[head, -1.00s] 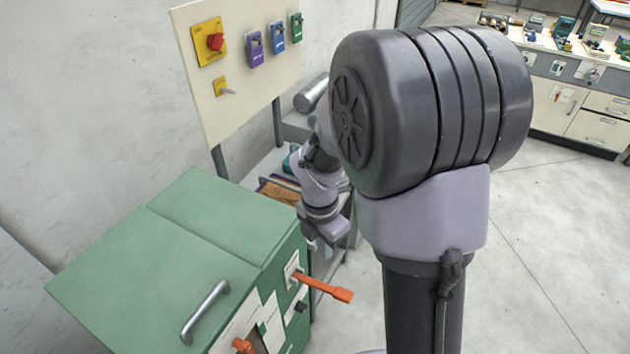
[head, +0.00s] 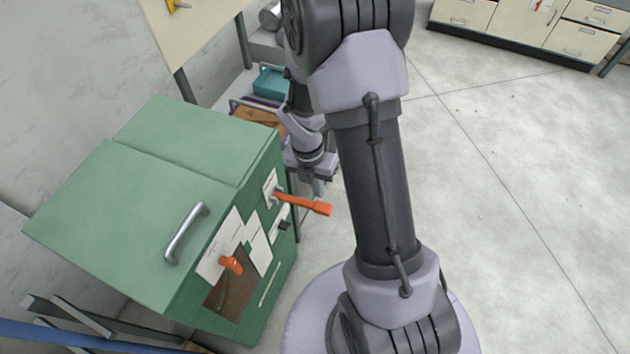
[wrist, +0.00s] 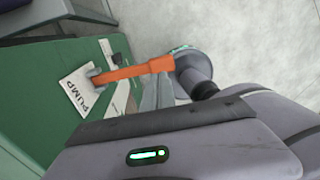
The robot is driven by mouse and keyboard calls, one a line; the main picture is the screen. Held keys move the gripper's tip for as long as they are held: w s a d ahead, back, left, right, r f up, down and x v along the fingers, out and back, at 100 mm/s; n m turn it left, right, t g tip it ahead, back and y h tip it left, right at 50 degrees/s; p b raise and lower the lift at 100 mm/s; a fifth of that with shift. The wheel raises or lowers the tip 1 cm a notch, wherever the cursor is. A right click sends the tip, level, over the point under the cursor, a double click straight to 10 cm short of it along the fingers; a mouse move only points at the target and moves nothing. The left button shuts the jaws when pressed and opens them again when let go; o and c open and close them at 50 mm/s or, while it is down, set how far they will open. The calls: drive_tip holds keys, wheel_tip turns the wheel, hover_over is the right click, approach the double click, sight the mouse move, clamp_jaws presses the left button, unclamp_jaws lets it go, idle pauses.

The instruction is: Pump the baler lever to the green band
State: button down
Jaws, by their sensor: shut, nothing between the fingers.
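The green baler (head: 150,200) stands at the left in the head view. Its orange pump lever (head: 305,203) sticks out to the right from the front panel, sloping slightly down. In the wrist view the lever (wrist: 130,71) runs right from its pivot beside a white PUMP label (wrist: 80,90). My gripper (head: 319,188) is shut and empty, close to the lever's outer end. In the wrist view the fingers (wrist: 158,92) lie right beside the lever; I cannot tell if they touch it. A small green patch (head: 248,246) shows on the panel; I cannot tell if it is the band.
A second orange handle (head: 231,265) sits lower on the panel, and a grey bar handle (head: 187,232) is on the baler's top. A shelf with a teal box (head: 270,82) stands behind my arm. The floor (head: 500,200) to the right is clear.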

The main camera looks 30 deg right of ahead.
sight(322, 206)
drive_tip(key=f, duration=0.2)
drive_tip(key=f+b, duration=0.2)
drive_tip(key=f, duration=0.1)
drive_tip(key=shift+s+d+f, duration=0.25)
drive_tip(key=shift+s+f, duration=0.05)
